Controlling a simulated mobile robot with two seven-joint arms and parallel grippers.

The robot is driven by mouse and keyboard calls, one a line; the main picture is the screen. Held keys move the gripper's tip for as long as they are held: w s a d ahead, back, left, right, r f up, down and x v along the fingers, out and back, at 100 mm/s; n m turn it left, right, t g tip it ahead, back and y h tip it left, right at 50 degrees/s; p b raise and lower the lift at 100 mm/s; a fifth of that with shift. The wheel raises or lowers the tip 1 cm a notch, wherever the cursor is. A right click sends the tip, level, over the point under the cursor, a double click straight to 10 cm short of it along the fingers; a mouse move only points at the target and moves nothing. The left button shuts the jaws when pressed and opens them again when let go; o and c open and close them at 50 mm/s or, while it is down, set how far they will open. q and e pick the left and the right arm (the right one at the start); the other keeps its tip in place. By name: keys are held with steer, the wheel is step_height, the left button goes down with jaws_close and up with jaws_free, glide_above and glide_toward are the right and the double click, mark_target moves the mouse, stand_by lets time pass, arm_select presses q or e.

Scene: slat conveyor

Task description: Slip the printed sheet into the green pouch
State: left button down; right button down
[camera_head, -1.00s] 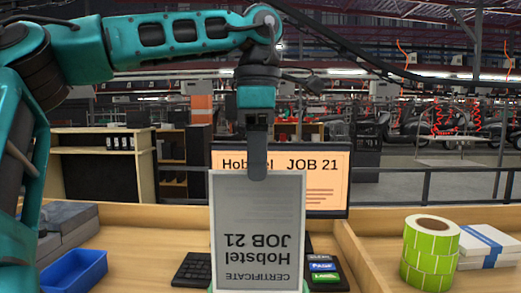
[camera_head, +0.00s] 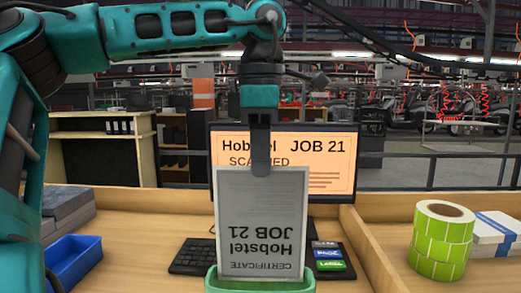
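The printed sheet (camera_head: 262,215) hangs upright in front of the monitor, its text "CERTIFICATE Hobstel JOB 21" upside down. My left gripper (camera_head: 260,168) is shut on the sheet's top edge, fingers pointing down. The green pouch (camera_head: 262,285) shows at the bottom edge of the picture, directly below the sheet. The sheet's lower end meets the pouch's mouth in the picture, and I cannot tell how deep it sits inside. Most of the pouch is cut off by the frame. My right gripper is not in view.
A monitor (camera_head: 335,157) reads "Hobstel JOB 21 SCANNED". A blue tray (camera_head: 75,262) and grey boxes (camera_head: 66,210) are at left. A green label roll (camera_head: 440,240) and white boxes (camera_head: 492,234) are at right.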

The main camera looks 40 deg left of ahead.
arm_select(q)
steer(key=shift+f+b, duration=1.2)
steer(key=shift+f, duration=1.1)
steer(key=c, duration=1.8)
jaws_free()
steer(key=o, duration=0.5)
